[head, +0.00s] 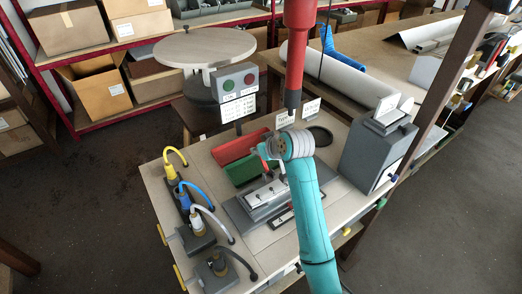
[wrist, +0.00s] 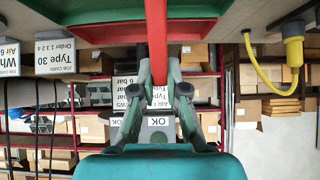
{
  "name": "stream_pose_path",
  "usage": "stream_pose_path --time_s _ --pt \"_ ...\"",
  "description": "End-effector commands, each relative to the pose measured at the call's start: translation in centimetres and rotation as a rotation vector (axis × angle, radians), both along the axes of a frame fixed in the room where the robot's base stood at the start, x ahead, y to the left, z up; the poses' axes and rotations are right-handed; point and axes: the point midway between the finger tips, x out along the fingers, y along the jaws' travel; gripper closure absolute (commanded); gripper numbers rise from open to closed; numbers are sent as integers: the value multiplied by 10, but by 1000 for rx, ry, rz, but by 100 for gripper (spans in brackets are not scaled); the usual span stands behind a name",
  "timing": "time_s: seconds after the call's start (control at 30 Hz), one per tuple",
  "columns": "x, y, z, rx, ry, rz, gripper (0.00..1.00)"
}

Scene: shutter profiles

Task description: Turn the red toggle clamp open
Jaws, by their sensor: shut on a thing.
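The red toggle clamp's lever (wrist: 156,38) runs down the middle of the wrist view, and its end sits between my fingers. My gripper (wrist: 160,82) is shut on this lever. In the head view my teal wrist covers most of the gripper and clamp. The grey fixture (head: 240,214) with a pale metal profile (head: 266,191) lies on the bench just below my wrist. The clamp's base and how far it is turned cannot be made out.
A red bin (head: 232,147) and a green bin (head: 238,172) stand behind the fixture. Coloured cable plugs (head: 185,200) line the bench's left edge. A grey box machine (head: 375,155) stands at right. A red post-like tool (head: 298,45) hangs above. A button box (head: 235,82) stands behind.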

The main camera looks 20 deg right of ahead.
Motion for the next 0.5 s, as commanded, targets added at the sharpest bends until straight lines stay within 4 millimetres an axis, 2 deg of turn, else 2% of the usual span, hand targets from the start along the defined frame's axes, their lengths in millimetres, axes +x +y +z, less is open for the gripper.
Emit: stream_pose_path --time_s 0.5 --pt "6 3 -7 -33 105 1 100"
